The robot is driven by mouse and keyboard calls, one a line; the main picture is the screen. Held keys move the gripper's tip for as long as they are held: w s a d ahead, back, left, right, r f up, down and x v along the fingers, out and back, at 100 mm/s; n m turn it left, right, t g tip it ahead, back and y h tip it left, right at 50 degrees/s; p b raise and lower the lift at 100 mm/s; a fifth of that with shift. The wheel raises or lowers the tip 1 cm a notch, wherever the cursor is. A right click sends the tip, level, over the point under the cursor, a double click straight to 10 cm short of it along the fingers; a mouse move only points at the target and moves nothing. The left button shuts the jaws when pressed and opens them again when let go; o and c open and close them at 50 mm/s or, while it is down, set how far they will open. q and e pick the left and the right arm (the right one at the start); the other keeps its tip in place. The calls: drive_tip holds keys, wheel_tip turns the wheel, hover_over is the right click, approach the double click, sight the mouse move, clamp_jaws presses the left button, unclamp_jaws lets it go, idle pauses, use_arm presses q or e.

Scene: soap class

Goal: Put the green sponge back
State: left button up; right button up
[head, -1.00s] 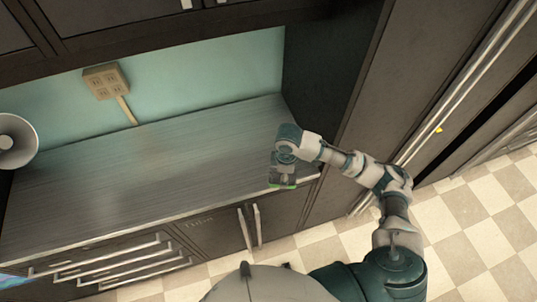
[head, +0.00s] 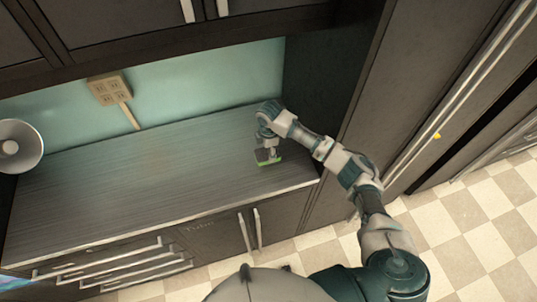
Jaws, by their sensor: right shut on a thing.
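My right gripper (head: 265,150) is over the right part of the grey counter (head: 150,172), in from the front edge. It is shut on the green sponge (head: 270,162), which shows as a dark block with a bright green edge under the fingers. The gripper covers part of the sponge. I cannot tell whether the sponge touches the counter. My left gripper is not in view.
The counter top is otherwise clear. A socket box (head: 109,90) with a cord is on the teal back wall. A round white object (head: 18,146) is at the left edge. A tall dark panel (head: 318,90) closes the counter's right end. Drawers with bar handles (head: 110,262) are below.

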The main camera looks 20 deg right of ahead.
drive_tip(key=shift+w+d+f, duration=0.1)
drive_tip(key=shift+d+f, duration=0.05)
drive_tip(key=shift+f, duration=0.05)
drive_tip(key=f, duration=0.1)
drive_tip(key=d+f, duration=0.1)
drive_tip(key=f, duration=0.1)
drive_tip(key=shift+p, duration=0.4)
drive_tip(key=shift+f, duration=0.2)
drive_tip(key=shift+a, duration=0.25)
drive_tip(key=o, duration=1)
drive_tip(key=shift+a, duration=0.25)
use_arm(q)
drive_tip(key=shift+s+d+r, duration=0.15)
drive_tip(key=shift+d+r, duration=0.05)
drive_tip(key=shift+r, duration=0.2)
use_arm(e)
drive_tip(key=shift+d, duration=0.1)
